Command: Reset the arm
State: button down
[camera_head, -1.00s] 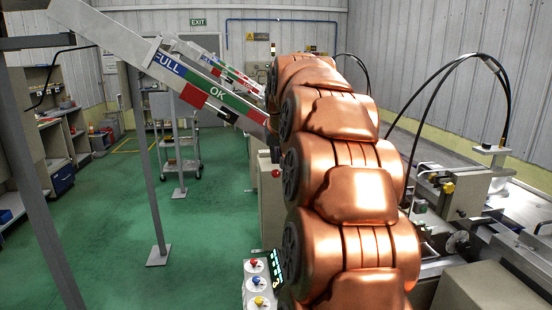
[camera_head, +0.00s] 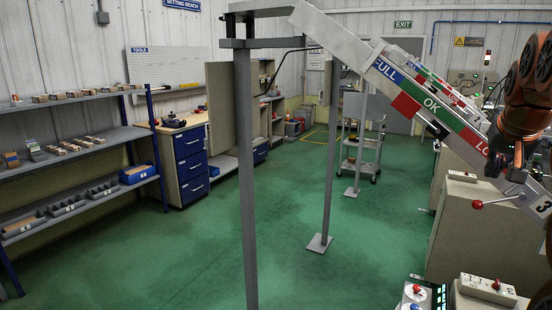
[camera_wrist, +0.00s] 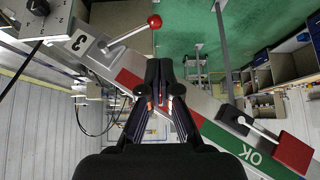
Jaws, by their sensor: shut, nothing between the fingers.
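My copper-coloured arm comes in at the right edge of the camera_head view, with my dark gripper (camera_head: 508,165) hanging at its lower end. The gripper is in front of the lower end of a sloped chute (camera_head: 428,98) marked FULL, OK and a red part. In the wrist view my gripper (camera_wrist: 159,66) has its black fingers together at the tips, with nothing held. The chute (camera_wrist: 215,128) crosses behind the fingers there. I cannot tell whether the gripper touches it.
A red-knobbed lever (camera_head: 477,204) sticks out beside the chute's lower end; its knob also shows in the wrist view (camera_wrist: 154,21). A button box (camera_head: 416,293) is at the bottom right. Grey posts (camera_head: 246,190) stand on the open green floor. Shelves (camera_head: 80,155) line the left.

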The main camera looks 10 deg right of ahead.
jog(key=s+a+f+n+g+y, duration=0.2)
jog(key=s+a+f, duration=0.1)
jog(key=a+f, duration=0.65)
jog(key=s+a+f+n+g+y, duration=0.1)
jog(key=s+a+f+n, duration=0.15)
jog(key=a+f, duration=0.65)
jog(key=s+a+f+n+g, duration=0.1)
jog(key=s+a+f, duration=0.3)
jog(key=s, duration=0.3)
jog(key=s+a+f+g, duration=0.2)
jog(key=s+a+f, duration=0.2)
jog(key=s+a, duration=0.1)
jog(key=s+a+f+n+g+y, duration=0.1)
jog(key=s+a+f, duration=0.3)
jog(key=s, duration=0.4)
jog(key=shift+s+a+n+g, duration=0.3)
jog(key=shift+a+n, duration=0.05)
jog(key=shift+a, duration=0.5)
jog(key=shift+d, duration=0.15)
